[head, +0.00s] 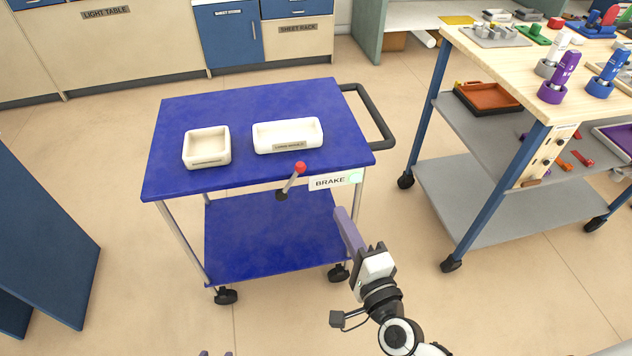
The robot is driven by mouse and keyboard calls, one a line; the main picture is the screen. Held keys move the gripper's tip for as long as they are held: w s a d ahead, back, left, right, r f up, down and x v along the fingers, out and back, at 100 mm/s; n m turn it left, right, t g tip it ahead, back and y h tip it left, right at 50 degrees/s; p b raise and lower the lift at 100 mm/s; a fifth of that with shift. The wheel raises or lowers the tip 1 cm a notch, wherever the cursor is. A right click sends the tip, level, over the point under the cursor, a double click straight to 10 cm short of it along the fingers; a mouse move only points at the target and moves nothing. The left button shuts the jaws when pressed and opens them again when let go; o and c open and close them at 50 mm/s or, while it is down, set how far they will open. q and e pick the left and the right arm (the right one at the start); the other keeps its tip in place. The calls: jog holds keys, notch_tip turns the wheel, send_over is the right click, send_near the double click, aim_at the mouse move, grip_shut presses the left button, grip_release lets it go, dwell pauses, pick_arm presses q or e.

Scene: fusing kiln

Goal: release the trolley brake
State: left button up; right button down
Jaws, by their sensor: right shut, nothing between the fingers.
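The blue trolley (250,105) stands in the middle of the head view. Its brake lever (291,182) is a grey rod with a red knob, on the front edge below the top, leaning up and to the right. A white BRAKE label (328,182) is right of it, with a pale green round spot at its right end. My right gripper (343,212) is shut and empty, its purple fingers just below the label, apart from the lever. Only two purple fingertips of my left gripper (215,353) show at the bottom edge, spaced apart.
Two cream moulds, a square one (206,162) and a long one (288,148), sit on the trolley top. A dark push handle (377,120) sticks out at its right. A wooden workbench (500,62) with tools stands right. Floor in front is clear.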

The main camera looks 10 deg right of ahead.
aim_at(290, 182)
jog(key=shift+w+d+r+m+t+h, duration=0.15)
jog(key=shift+w+d+m+h, duration=0.2)
jog(key=shift+m, duration=0.3)
jog(key=shift+w+d+f+m+t+h, duration=0.15)
jog(key=shift+w+d+m+h, duration=0.15)
jog(key=shift+m, duration=0.35)
jog(key=shift+r, duration=0.15)
jog(key=shift+w+a+r, duration=0.15)
jog(key=shift+w+a, duration=0.6)
jog(key=shift+w, duration=1)
jog(key=shift+w+a+r, duration=0.1)
jog(key=shift+w+a, duration=0.6)
jog(key=shift+w, duration=1.1)
jog(key=shift+w+a+r, duration=0.15)
jog(key=shift+w+a, duration=0.6)
jog(key=shift+w, duration=1)
